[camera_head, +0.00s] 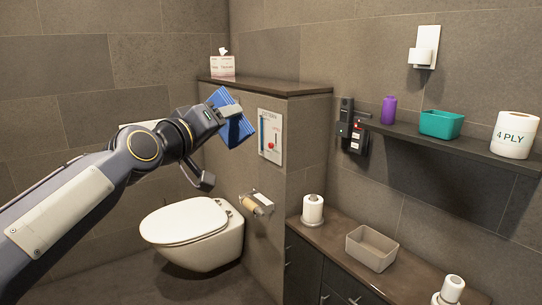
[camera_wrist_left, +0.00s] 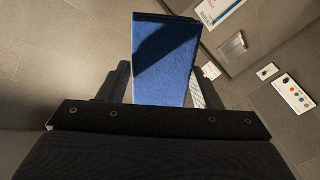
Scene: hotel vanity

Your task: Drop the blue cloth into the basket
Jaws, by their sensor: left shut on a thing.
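The blue cloth (camera_head: 239,131) hangs from my left gripper (camera_head: 222,110), high in front of the grey tiled partition and above the toilet. In the left wrist view the cloth (camera_wrist_left: 162,62) is flat and folded, held between the two fingers. A beige open basket-like bin (camera_head: 371,250) stands on the brown counter at lower right, apart from the cloth; its visible inside looks empty. A teal open container (camera_head: 441,124) sits on the wall shelf, farther right. My right gripper is not in view.
The toilet (camera_head: 192,233) is below my left arm. The shelf (camera_head: 455,146) also holds a purple bottle (camera_head: 388,110) and a large white roll (camera_head: 514,134). A tissue box (camera_head: 223,65) is on the partition ledge.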

